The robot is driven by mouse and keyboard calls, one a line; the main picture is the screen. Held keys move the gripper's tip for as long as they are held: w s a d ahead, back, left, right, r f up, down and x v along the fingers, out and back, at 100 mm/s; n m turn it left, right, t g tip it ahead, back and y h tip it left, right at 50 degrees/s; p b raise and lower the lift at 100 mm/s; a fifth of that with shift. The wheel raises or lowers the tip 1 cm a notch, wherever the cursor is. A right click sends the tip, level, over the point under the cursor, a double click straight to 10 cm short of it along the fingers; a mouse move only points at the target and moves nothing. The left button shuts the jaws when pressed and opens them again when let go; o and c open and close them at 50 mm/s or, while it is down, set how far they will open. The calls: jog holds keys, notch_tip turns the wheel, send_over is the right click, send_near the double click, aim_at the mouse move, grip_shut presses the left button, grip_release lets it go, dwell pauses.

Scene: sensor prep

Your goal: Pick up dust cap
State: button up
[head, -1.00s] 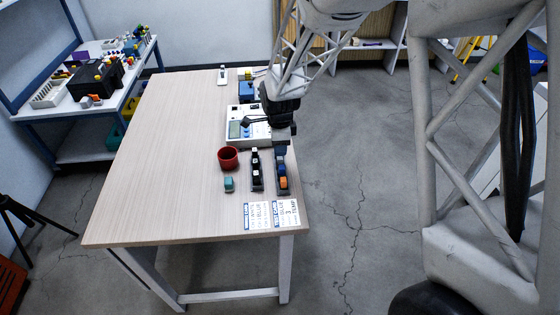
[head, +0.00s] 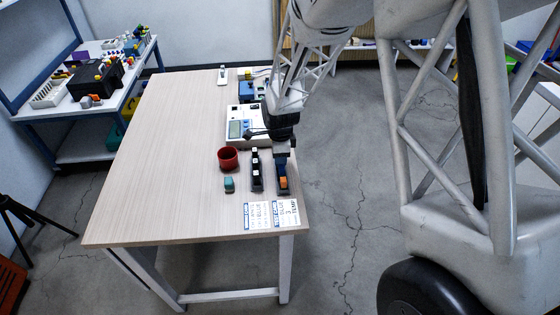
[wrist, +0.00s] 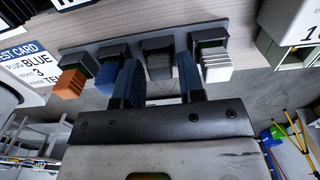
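My gripper (wrist: 159,72) is open in the wrist view, its two dark blue fingers apart. A dark grey block (wrist: 158,68) in a row of holders shows between the fingers, near both; I cannot tell whether they touch it. Left of it in the row are a blue block (wrist: 107,74), partly behind a finger, and an orange block (wrist: 70,83). A white ribbed block (wrist: 217,66) is on the right. No block is plainly marked as the dust cap. In the head view my gripper (head: 282,150) is over the far part of the right-hand rack (head: 284,188).
A second rack (head: 257,185) with black and white pieces stands close on the left. Printed cards (head: 257,215) lie at the front. The table's left side is clear.

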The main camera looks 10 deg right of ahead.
jog(key=shift+f, duration=0.1)
dwell(0.5)
jog(key=c, duration=0.7)
jog(key=shift+o, duration=0.2)
notch_tip(320, 180, up, 10)
dwell(0.3)
dwell(0.5)
jog(key=w+f, duration=0.1)
jog(key=w, duration=1.4)
jog(key=shift+w+f, duration=0.25)
jog(key=shift+w, duration=0.05)
